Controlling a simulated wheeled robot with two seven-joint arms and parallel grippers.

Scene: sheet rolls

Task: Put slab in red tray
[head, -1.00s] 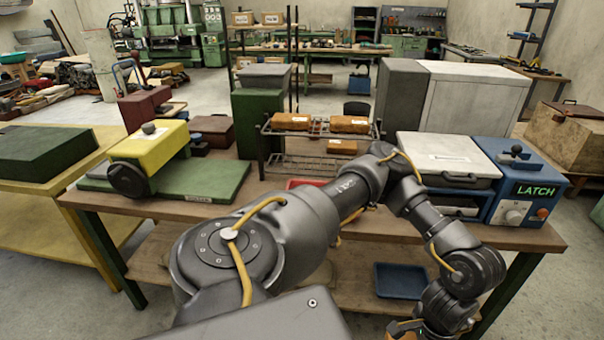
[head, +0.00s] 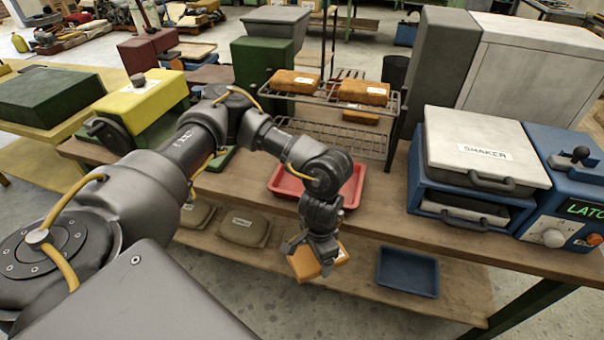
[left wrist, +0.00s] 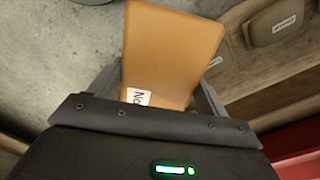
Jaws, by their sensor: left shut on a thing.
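My left gripper (head: 312,252) is shut on an orange-tan slab (head: 323,264), held tilted just in front of the table's front edge. In the left wrist view the slab (left wrist: 170,50) stands between the two fingers, with a white label partly hidden by the gripper body. The red tray (head: 284,183) sits on the table below the wire rack, behind my gripper; my wrist hides part of it. A red edge (left wrist: 295,140) shows at the lower right in the left wrist view. My right gripper is not in view.
A wire rack (head: 335,140) holds several similar slabs. The blue shaker (head: 470,165) and the latch box (head: 570,195) stand at right. A blue tray (head: 407,272) and greenish-brown lumps (head: 243,228) lie on the lower shelf. A yellow-topped machine (head: 140,100) stands at left.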

